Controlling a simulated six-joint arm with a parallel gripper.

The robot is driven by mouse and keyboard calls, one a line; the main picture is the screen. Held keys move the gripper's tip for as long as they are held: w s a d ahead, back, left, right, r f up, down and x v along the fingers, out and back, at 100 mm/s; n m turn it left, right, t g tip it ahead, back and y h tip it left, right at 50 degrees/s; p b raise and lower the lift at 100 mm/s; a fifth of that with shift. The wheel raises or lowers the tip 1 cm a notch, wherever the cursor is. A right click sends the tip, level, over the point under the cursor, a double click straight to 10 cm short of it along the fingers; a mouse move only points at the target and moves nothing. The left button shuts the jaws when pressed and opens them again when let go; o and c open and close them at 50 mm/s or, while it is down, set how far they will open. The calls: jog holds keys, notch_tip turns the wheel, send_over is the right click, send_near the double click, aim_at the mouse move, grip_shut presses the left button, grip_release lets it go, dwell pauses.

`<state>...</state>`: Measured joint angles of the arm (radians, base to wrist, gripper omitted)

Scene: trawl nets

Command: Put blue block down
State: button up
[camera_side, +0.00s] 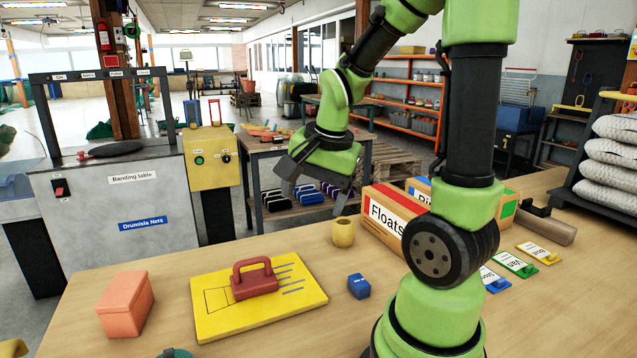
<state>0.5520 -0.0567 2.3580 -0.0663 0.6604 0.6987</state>
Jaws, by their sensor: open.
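The small blue block (359,286) rests on the wooden table (290,338), to the right of the yellow board. It has a small pale marking. My gripper (314,203) is open and empty, raised in the air up and to the left of the block in the picture. Its two grey fingers point down and stand apart from the block. Nothing hides the block.
A yellow board (215,318) carries a dark red handled piece (254,279). A salmon box (126,304) stands at left. A tan cup (343,232) and the "Floats" box (388,218) stand behind the block. Coloured tags (515,264) lie at right.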

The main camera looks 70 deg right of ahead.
jog(key=s+a+r+n+t+y, duration=0.3)
jog(key=a+r+n, duration=0.5)
jog(key=a+n, duration=0.5)
jog(key=shift+s+a+t, duration=0.3)
jog(key=shift+s+t, duration=0.3)
jog(key=shift+s, duration=0.45)
